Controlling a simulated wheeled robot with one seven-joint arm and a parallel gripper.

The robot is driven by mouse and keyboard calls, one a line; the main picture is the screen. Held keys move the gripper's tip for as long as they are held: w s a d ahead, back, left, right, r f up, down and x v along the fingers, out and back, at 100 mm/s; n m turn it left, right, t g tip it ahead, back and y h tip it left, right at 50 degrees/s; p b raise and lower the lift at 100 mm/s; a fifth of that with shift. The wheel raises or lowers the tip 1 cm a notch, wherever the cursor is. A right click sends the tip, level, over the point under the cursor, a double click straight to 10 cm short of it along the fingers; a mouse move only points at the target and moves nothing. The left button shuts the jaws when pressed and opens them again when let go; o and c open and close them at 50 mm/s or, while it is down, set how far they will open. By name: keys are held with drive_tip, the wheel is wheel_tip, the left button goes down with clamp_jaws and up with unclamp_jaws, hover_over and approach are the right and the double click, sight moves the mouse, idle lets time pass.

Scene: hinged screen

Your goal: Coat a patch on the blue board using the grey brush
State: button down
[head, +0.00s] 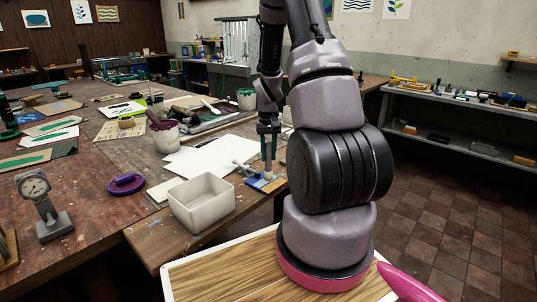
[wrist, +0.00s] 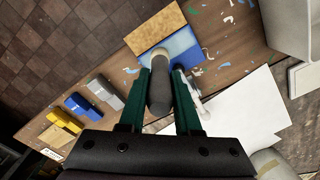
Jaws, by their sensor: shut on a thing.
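The blue board (wrist: 182,44) lies flat near the table edge, with a tan strip along one side; it also shows in the head view (head: 258,184). Its blue surface shows lighter and darker areas. My gripper (wrist: 161,80) is shut on the grey brush (wrist: 159,92), its two green fingers on either side of the handle. In the head view my gripper (head: 269,152) points down above the board, with the brush roughly upright. The brush's pale end is over the board; I cannot tell whether it touches. The bristles are mostly hidden behind the handle.
White paper sheets (wrist: 242,112) lie beside the board. A white open box (head: 202,203) stands to its left. Grey (wrist: 103,88), blue (wrist: 82,106) and yellow (wrist: 64,121) blocks sit along the table edge. A paint-stained pot (head: 165,138) stands farther back. The floor (head: 455,200) beyond the edge is clear.

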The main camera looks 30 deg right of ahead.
drive_tip(key=shift+d, duration=0.1)
drive_tip(key=d, duration=0.1)
drive_tip(key=w+d, duration=0.1)
drive_tip(key=shift+d, duration=0.35)
idle(0.3)
drive_tip(key=shift+s+a, duration=0.25)
drive_tip(key=shift+a, duration=0.45)
drive_tip(key=shift+s+a, duration=0.25)
drive_tip(key=shift+a, duration=0.45)
drive_tip(key=shift+a, duration=0.1)
drive_tip(key=shift+s+a, duration=0.3)
drive_tip(key=shift+a, duration=0.4)
drive_tip(key=shift+s+a, duration=0.25)
drive_tip(key=shift+a, duration=0.45)
